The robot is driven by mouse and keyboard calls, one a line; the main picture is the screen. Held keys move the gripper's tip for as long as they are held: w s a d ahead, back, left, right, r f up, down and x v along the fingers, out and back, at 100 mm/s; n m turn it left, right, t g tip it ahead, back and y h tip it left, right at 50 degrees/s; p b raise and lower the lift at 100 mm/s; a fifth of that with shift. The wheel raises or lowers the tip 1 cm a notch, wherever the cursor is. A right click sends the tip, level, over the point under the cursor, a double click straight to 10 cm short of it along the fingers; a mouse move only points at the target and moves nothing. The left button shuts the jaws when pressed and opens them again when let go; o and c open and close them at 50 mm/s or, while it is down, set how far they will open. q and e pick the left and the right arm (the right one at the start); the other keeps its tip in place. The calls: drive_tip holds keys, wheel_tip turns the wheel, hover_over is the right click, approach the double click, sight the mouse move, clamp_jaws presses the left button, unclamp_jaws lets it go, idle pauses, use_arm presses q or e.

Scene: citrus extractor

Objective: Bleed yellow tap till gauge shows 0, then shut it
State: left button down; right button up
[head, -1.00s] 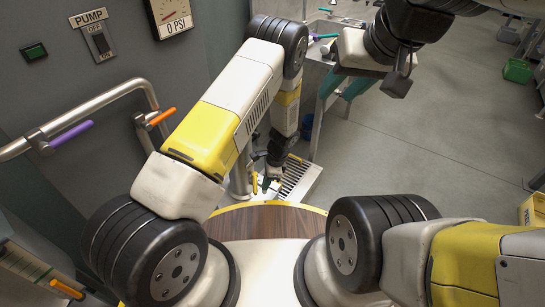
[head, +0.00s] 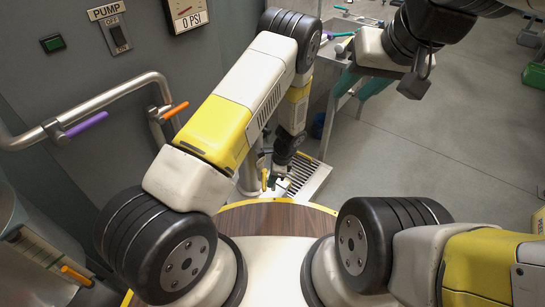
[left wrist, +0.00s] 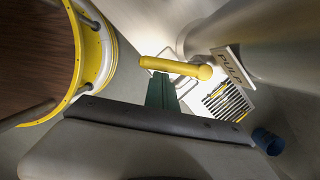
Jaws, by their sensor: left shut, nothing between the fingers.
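The gauge (head: 189,14) is cut off by the top edge; its display reads 0 PSI. The yellow tap handle (left wrist: 176,67) lies sideways in the left wrist view, near a PULP label (left wrist: 230,67). It shows small in the head view (head: 264,179) behind my left forearm. My left gripper (head: 278,176) is low beside the tap, shut and empty. Its green fingertip (left wrist: 161,90) appears just below the handle's free end in the left wrist view; whether they touch is unclear.
A metal drain grate (head: 307,177) lies beyond the tap. Purple (head: 86,125) and orange (head: 174,110) handles sit on pipes at the left. A PUMP switch (head: 115,34) is on the panel. A sink stand is behind my left arm.

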use_arm(q)
drive_tip(key=shift+a, duration=0.1)
drive_tip(key=a+m, duration=0.1)
drive_tip(key=m, duration=0.2)
drive_tip(key=a+m+t, duration=0.1)
drive_tip(key=shift+s+a+m, duration=0.3)
drive_tip(key=shift+s+m, duration=0.05)
drive_tip(key=shift+m, duration=0.05)
drive_tip(key=shift+a, duration=0.65)
use_arm(e)
drive_tip(key=shift+a, duration=0.4)
use_arm(q)
drive_tip(key=shift+w+a, duration=0.1)
